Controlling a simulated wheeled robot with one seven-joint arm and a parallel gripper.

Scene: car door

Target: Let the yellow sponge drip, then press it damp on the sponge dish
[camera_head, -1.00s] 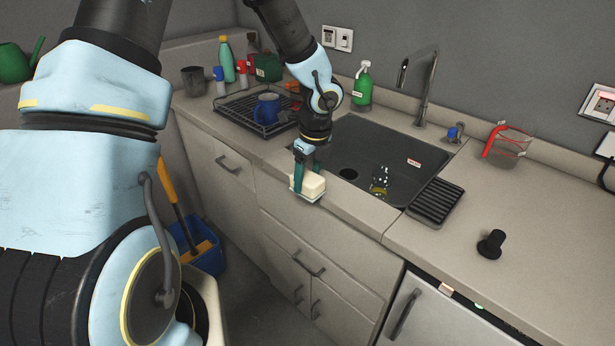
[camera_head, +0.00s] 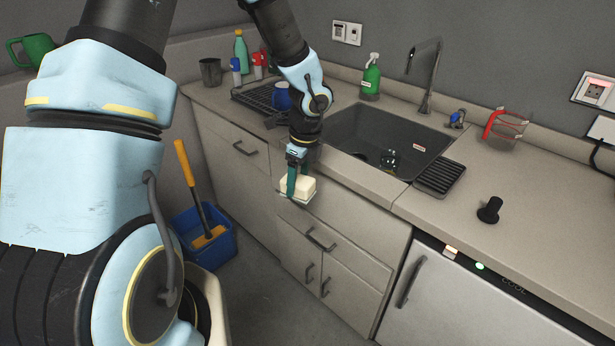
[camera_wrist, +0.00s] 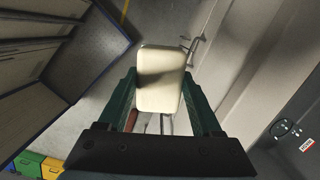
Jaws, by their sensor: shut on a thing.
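My gripper (camera_head: 299,178) is shut on a pale cream block (camera_head: 298,186), the only sponge-like thing I see. It hangs at the counter's front edge, before the drawer fronts. In the wrist view, the block (camera_wrist: 160,78) sits between the fingers of my gripper (camera_wrist: 162,100), with floor behind it. A thin pale rim (camera_head: 311,198) shows under the block in the head view. I cannot tell whether it is the sponge dish or how it touches the block. No drops are visible.
A drying rack (camera_head: 262,98) is left, a ridged black tray (camera_head: 440,177) right. A blue bucket (camera_head: 205,240) stands on the floor.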

